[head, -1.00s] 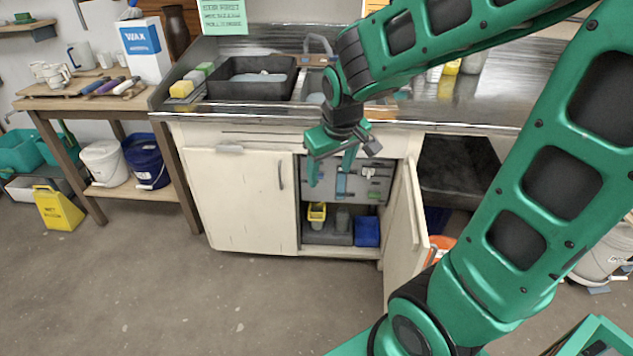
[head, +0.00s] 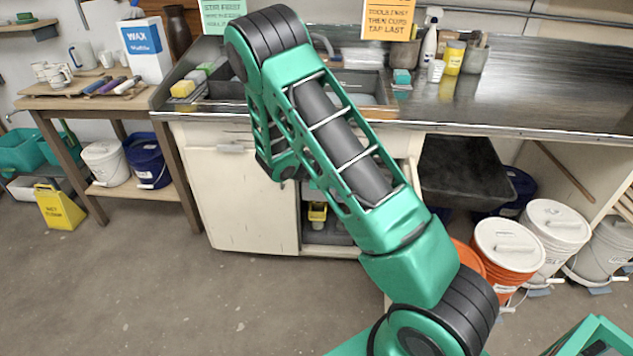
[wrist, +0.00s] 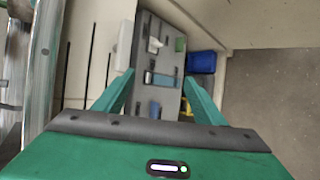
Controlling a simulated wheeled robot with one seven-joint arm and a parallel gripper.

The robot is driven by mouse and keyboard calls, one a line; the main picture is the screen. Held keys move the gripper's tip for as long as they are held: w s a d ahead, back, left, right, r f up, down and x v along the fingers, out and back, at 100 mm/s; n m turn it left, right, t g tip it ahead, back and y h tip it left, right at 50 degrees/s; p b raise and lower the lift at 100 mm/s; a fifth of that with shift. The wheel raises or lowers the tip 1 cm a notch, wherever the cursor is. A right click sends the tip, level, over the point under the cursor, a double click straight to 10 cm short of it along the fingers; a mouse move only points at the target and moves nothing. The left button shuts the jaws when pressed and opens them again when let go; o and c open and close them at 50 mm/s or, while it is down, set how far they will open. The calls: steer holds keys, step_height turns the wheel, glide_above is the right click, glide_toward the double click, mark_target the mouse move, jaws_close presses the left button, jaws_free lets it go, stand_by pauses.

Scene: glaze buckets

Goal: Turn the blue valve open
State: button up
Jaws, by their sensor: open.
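The wrist view looks, turned sideways, at a grey panel (wrist: 143,60) inside the open cabinet under the counter. A blue bar-shaped part (wrist: 160,80) is on the panel, apparently the blue valve; its exact handle position is too small to tell. My gripper (wrist: 160,77) is open, its two green fingers spread on either side of the blue part in this view. I cannot tell how far it is from the panel or whether it touches. In the head view my arm hides the gripper, the panel and the valve.
White, green and dark fittings share the panel. A blue bin (wrist: 202,62) stands below it; a yellow container (head: 317,212) is on the cabinet floor. The left cabinet door (head: 240,205) is closed. Buckets (head: 507,250) stand at right. The floor at left front is clear.

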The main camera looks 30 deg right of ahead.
steer(key=w+a+f+n+t, duration=0.2)
steer(key=w+f+n+t, duration=0.3)
steer(key=f+n, duration=0.4)
steer(key=w+a+f+n+t, duration=0.2)
steer(key=w+f+n+t, duration=0.35)
steer(key=n, duration=0.55)
steer(key=d+f+x, duration=0.1)
steer(key=x, duration=0.9)
steer(key=shift+s+f+n, duration=0.3)
steer(key=shift+s+f, duration=0.05)
steer(key=c, duration=1.1)
